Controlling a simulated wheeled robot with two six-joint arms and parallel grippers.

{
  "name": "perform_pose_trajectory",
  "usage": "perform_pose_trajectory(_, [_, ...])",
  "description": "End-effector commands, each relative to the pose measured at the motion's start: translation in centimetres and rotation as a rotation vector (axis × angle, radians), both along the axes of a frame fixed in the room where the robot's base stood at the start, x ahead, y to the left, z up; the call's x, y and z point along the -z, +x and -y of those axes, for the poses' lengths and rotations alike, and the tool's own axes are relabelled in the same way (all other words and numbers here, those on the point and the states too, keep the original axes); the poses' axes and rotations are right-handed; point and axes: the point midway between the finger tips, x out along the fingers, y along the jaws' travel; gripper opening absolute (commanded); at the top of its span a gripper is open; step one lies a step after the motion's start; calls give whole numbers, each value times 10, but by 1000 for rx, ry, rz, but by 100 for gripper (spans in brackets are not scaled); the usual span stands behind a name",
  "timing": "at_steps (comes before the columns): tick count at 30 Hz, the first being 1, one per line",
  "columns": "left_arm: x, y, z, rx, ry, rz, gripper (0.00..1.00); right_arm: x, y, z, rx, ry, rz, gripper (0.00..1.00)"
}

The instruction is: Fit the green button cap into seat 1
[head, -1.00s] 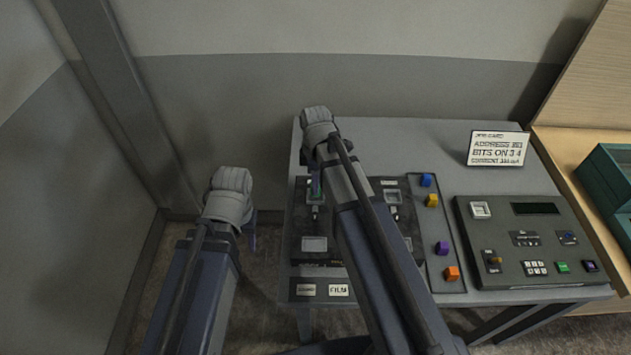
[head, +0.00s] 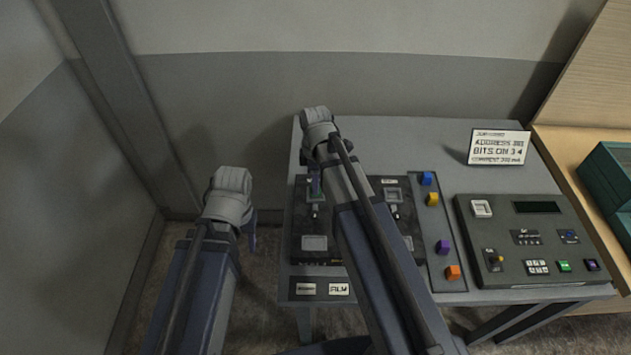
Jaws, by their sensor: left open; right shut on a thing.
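My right gripper (head: 316,187) is over the upper left of the dark seat panel (head: 325,223), shut on the green button cap, which is mostly hidden by the fingers and wrist. A sliver of green shows at its tips. The upper-left seat lies under or just beside the gripper; whether the cap touches it I cannot tell. Other square seats show at upper right (head: 393,194) and lower left (head: 314,243). The seat numbers are too small to read. My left gripper (head: 250,236) is open and empty, left of the table.
A strip right of the panel holds blue (head: 426,179), yellow (head: 432,199), purple (head: 442,247) and orange (head: 453,272) caps. A grey console (head: 535,240) and a white card (head: 499,147) stand further right. My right arm covers the panel's middle.

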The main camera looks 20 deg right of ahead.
Motion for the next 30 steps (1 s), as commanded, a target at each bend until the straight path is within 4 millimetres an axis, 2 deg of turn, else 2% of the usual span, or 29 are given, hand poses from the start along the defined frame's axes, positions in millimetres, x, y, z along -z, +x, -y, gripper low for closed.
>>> perform_pose_trajectory(30, [12,0,0,0,0,0,50,12,0,0,0,0,0,0])
